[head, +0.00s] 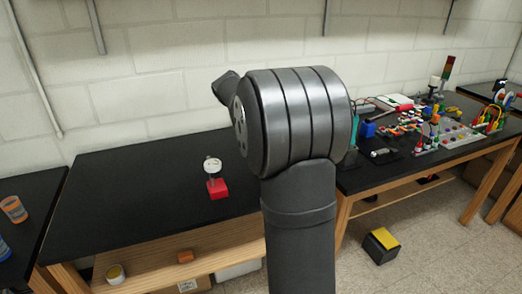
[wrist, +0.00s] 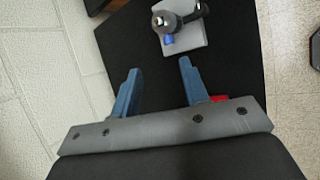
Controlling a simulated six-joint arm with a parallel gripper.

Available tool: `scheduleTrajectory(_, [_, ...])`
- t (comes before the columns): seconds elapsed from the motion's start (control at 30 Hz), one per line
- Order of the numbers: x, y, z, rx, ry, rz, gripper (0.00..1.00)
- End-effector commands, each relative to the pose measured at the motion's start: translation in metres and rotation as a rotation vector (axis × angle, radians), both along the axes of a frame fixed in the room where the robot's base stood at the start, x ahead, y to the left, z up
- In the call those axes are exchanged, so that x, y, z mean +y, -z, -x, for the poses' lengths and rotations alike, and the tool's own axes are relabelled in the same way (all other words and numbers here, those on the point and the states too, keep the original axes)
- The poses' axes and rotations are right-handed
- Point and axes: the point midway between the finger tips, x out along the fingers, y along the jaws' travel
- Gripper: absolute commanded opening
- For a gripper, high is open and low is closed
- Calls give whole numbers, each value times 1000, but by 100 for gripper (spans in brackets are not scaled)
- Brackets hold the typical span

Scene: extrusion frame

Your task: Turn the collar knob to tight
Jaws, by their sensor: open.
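In the wrist view a grey block (wrist: 190,33) lies on the black table, with a dark cylindrical fitting (wrist: 178,20) that has pale ends lying across it. A small blue part (wrist: 168,39) sits under the fitting's left end. I cannot tell which part is the collar knob, nor its setting. My gripper (wrist: 156,70) has its two blue fingers apart with nothing between them. The fingertips point toward the grey block and look apart from it. In the head view my arm hides the gripper and the block.
A red block (head: 218,190) with a round white dial (head: 212,166) stands on the black table (head: 130,187) at left; a red bit (wrist: 218,98) shows beside my right finger in the wrist view. A cluttered bench (head: 437,150) stands at right. The table's left part is clear.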

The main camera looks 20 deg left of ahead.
Motion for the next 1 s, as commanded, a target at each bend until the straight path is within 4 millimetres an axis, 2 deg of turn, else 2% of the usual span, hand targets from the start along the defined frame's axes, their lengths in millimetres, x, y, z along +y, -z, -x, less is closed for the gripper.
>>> scheduleTrajectory(0.2, [23, -12, -7, 155, -33, 87, 41])
scheduleTrajectory(0.33, [28, -14, -6, 200, -51, 108, 41])
scheduleTrajectory(0.47, [28, -8, -8, 212, -54, 114, 41])
scheduleTrajectory(0.57, [26, 4, -14, 211, -53, 114, 41])
scheduleTrajectory(1.0, [16, 89, -56, 211, -53, 114, 41])
